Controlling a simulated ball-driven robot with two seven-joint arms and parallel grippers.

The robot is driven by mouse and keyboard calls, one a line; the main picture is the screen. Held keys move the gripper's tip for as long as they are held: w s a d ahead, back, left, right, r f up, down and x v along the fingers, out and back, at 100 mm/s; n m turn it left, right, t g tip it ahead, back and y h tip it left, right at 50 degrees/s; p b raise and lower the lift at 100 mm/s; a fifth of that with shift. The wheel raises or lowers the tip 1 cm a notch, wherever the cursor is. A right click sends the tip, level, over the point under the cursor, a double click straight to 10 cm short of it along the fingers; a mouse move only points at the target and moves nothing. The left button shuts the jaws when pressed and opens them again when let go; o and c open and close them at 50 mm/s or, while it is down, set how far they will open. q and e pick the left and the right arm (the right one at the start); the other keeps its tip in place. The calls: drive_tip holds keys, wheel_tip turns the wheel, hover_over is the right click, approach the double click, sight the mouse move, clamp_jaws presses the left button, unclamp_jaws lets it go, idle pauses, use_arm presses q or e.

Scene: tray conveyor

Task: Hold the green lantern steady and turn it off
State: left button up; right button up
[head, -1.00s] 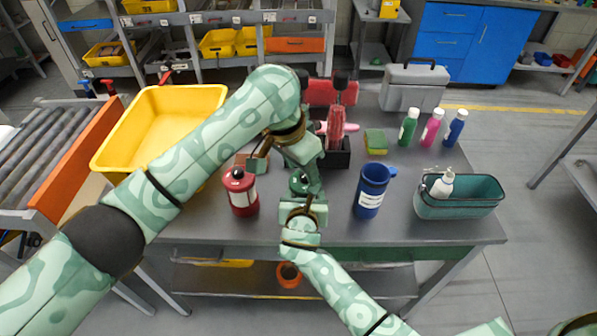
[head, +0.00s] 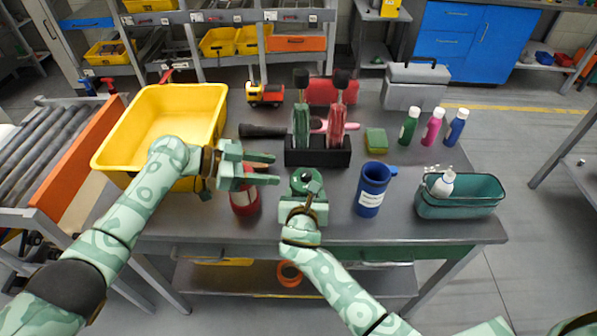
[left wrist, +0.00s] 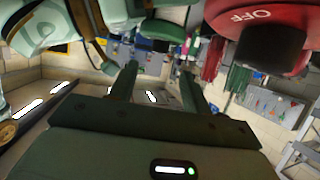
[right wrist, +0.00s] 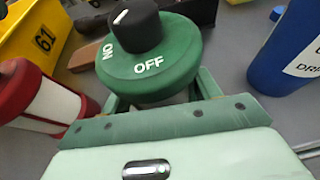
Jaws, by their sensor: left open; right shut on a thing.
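The green lantern (head: 301,178) stands on the grey table, near its front edge. My right gripper (head: 303,205) is shut on its body. In the right wrist view the lantern's green cap (right wrist: 172,65) carries ON at left and OFF at front right. Its black knob (right wrist: 135,27) has a white mark, slanted with its lower end toward the ON side. My left gripper (head: 276,168) is open and empty, left of the green lantern and above the red lantern (head: 245,203), which it partly hides. The left wrist view shows a red cap marked OFF (left wrist: 252,15) close by.
A blue mug (head: 370,192) and a teal basket (head: 455,208) stand to the right. A black holder (head: 318,153) with upright tools is behind the green lantern. A yellow bin (head: 205,103) is at left. A sponge (head: 376,140), bottles and a grey toolbox (head: 412,90) stand farther back.

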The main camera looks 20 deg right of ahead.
sight(301, 174)
use_arm(q)
drive_tip(key=x, duration=0.8)
drive_tip(key=shift+d+f, duration=0.1)
drive_tip(key=c, duration=1)
